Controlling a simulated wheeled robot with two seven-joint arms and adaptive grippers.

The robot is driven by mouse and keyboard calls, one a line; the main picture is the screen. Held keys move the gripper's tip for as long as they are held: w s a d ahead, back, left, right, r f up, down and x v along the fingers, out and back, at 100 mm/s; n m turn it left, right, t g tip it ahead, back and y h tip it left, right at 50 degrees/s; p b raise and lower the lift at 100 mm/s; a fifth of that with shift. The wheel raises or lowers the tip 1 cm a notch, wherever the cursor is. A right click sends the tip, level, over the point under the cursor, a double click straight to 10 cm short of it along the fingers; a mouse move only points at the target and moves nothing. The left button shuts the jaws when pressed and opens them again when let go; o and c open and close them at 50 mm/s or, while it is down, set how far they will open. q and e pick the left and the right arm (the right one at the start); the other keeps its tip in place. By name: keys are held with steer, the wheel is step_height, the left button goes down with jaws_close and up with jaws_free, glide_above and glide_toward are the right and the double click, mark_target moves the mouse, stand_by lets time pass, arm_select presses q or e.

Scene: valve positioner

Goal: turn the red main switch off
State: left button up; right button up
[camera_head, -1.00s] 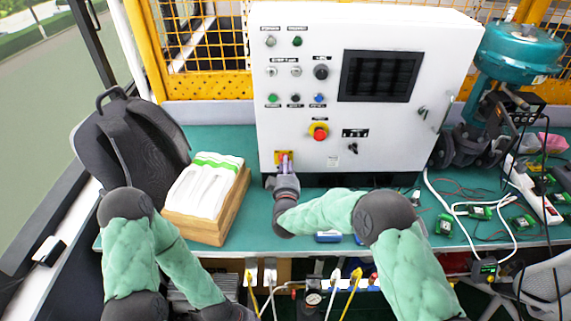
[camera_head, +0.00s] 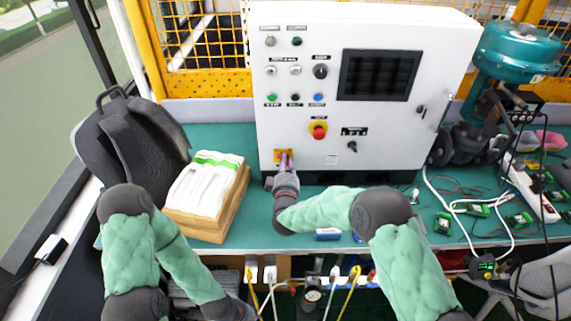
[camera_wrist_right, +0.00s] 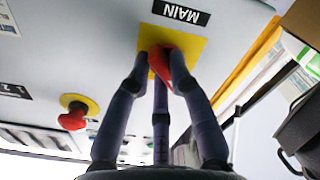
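The red main switch (camera_wrist_right: 161,58) sits on a yellow square plate (camera_wrist_right: 186,43) under a black MAIN label, which appears upside down in the right wrist view. In the head view its yellow plate (camera_head: 279,156) is at the lower left of the white cabinet's front, and the fingers cover most of the switch. My right gripper (camera_wrist_right: 159,70) reaches up to the switch, with fingertips closed in on both sides of the red handle and seemingly touching it. It also shows in the head view (camera_head: 285,162). The handle's exact angle is hard to tell. My left gripper is out of view; only its arm shows.
The white cabinet (camera_head: 420,130) stands on the green table (camera_head: 245,235). A red emergency button (camera_head: 319,131) on yellow sits right of and above the switch. A wooden box (camera_head: 240,192) with white contents and a dark backpack (camera_head: 135,140) are left. Boards and cables clutter the right.

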steer(key=shift+o, duration=1.3)
steer(key=shift+s, duration=0.1)
steer(key=s, duration=1.2)
